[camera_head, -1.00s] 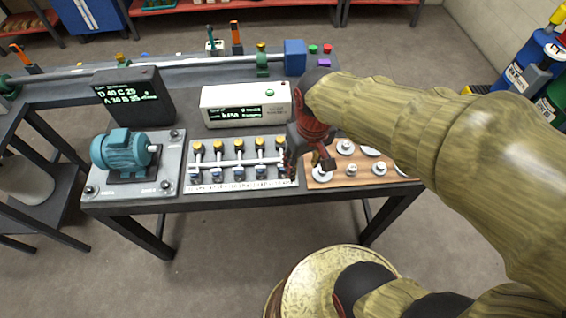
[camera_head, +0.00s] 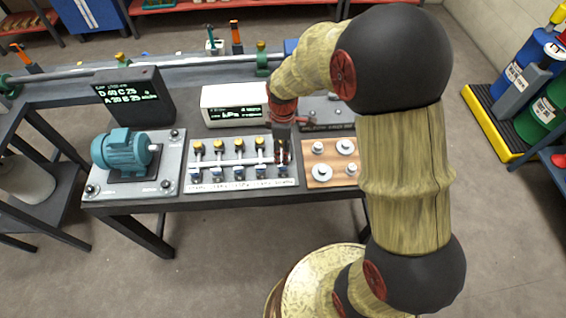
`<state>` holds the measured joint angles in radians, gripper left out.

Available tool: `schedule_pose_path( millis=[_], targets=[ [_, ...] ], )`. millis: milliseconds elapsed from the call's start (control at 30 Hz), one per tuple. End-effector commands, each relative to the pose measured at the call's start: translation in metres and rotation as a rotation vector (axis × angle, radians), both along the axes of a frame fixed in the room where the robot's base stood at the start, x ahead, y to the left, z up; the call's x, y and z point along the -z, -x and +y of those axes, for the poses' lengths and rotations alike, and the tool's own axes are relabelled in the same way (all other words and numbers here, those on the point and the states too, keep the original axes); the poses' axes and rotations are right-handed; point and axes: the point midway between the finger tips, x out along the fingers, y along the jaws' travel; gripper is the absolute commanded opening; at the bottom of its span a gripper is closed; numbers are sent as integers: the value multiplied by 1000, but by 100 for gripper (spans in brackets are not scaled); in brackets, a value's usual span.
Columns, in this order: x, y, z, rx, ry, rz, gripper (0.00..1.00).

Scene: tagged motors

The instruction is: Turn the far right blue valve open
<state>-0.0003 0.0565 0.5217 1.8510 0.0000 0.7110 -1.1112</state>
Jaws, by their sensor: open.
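A white valve panel (camera_head: 240,184) lies on the table, with a row of several blue valves and yellow-topped stems on a white pipe. The far right blue valve (camera_head: 281,172) is at the right end of the row, small and partly covered. My gripper (camera_head: 282,158) points down over this right end, right at the last stem, and hides its yellow top. The gripper is open. Its fingers are small and dark here, and I cannot tell whether they touch the valve or stem.
A wooden board (camera_head: 330,178) with round metal pieces is just right of the panel. A white display box (camera_head: 232,106) stands behind. A teal motor (camera_head: 122,150) on a grey plate is at left, before a black display (camera_head: 134,98). My arm covers the right side.

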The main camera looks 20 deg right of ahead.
Motion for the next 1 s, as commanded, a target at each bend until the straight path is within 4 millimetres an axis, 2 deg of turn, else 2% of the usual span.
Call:
schedule_pose_path(
  millis=[500,900,1000],
  targets=[
    [69,1,0,-2,0,4,42],
    [76,1,0,-1,0,1,42],
    [76,1,0,-1,0,1,37]
  ],
)
